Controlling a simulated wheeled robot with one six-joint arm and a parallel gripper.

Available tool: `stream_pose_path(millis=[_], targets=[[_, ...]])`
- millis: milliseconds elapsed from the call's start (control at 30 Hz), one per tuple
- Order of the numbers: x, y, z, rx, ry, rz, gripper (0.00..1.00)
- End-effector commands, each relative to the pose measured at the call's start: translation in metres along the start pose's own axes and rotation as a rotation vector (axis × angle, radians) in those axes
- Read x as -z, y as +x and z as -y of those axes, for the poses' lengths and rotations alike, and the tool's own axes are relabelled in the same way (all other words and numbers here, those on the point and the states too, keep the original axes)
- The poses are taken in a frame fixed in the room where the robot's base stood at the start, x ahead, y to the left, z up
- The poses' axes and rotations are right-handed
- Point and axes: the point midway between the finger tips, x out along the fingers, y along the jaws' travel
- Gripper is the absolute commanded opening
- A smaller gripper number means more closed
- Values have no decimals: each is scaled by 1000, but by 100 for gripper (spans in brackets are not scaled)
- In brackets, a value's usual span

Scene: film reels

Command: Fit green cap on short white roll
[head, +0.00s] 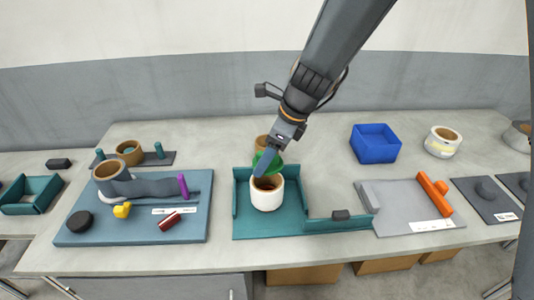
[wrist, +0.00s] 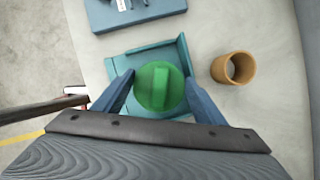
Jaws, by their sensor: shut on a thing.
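The green cap (wrist: 151,88) is a round disc with a raised grip bar, held between the two blue fingers of my gripper (wrist: 160,90) in the wrist view. In the head view the green cap (head: 267,166) is just above and behind the short white roll (head: 266,196). The white roll stands upright on the teal tray (head: 240,228), with its brown-lined hole facing up and open at the front. In the wrist view the roll is hidden beneath the cap and gripper. I cannot tell whether the cap touches the roll.
A brown ring (wrist: 233,68) stands just behind the tray. A blue fixture board (head: 75,236) with several small parts lies left.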

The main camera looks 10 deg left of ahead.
Motion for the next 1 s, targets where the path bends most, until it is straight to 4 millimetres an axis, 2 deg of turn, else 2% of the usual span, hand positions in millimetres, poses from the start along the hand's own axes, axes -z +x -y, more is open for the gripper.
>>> stream_pose_path(millis=[500,1000], targets=[[16,44,-1,-1,-4,0,42],[17,46,-2,-2,-4,0,42]])
